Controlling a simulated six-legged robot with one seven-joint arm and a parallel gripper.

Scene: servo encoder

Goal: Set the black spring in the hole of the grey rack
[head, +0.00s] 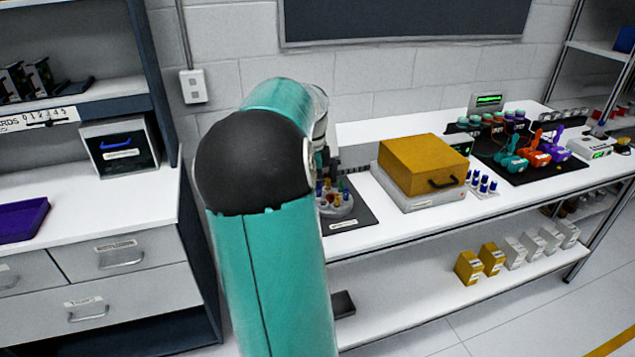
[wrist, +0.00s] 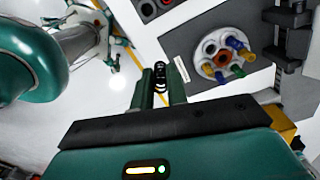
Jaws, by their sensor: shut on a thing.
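In the wrist view my gripper (wrist: 160,86) is shut on the black spring (wrist: 160,73), a small dark coil standing out between the two green fingertips. The spring is over the white bench top, left of a dark mat, and looks clear of other things. A dark grey rack-like piece (wrist: 287,18) stands at the right edge of the wrist view, apart from the gripper. I cannot tell for sure that it is the grey rack, and its hole is not clear. In the head view my arm hides the gripper and the spring.
A round pale holder (wrist: 208,70) with several coloured pegs stands on the dark mat (wrist: 203,25), right of my gripper.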

